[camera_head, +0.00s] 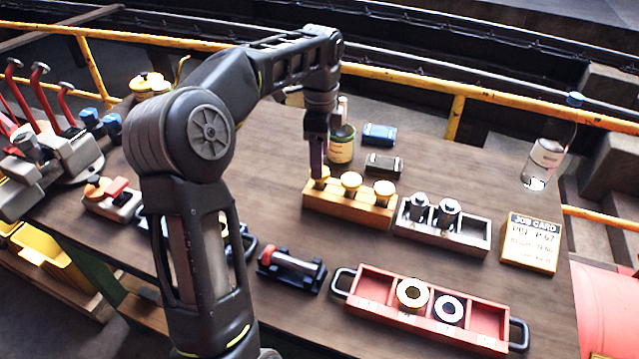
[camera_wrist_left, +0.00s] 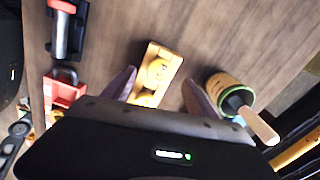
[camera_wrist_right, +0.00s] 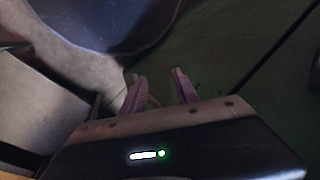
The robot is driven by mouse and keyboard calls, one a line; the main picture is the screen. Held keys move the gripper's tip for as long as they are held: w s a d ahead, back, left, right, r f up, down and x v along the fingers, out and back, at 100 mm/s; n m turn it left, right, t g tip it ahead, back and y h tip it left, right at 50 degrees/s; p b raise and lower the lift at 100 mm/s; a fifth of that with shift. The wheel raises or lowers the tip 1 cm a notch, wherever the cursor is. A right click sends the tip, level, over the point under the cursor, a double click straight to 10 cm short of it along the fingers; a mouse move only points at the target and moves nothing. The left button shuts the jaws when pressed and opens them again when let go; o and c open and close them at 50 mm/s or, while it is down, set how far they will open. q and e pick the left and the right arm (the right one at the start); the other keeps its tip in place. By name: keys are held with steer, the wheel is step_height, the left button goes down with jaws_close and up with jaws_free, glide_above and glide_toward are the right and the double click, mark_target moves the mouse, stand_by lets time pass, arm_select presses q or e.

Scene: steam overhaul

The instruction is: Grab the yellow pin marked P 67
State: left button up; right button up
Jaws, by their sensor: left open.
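Three yellow-topped pins stand in a row in a yellow-brown wooden block (camera_head: 345,210) on the table: a left pin (camera_head: 319,178), a middle pin (camera_head: 351,182) and a right pin (camera_head: 384,191). No mark on any pin is readable, so I cannot tell which is P 67. My left gripper (camera_head: 318,160) points down over the left end of the block, at the left pin, partly hiding it. In the left wrist view the open left fingers (camera_wrist_left: 160,84) lie either side of the block (camera_wrist_left: 152,52), nothing held. My right gripper (camera_wrist_right: 160,78) is open and empty, away from the table.
A job card (camera_head: 531,243) showing "P 67" lies at the right. A grey tray (camera_head: 470,240) with metal parts adjoins the block. A red tray (camera_head: 375,285) with rings is in front. A bottle (camera_head: 545,160) stands back right.

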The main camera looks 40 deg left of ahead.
mark_target(319, 185)
arm_select(q)
steer(key=shift+f, duration=1.6)
steer(key=shift+c, duration=0.6)
jaws_close()
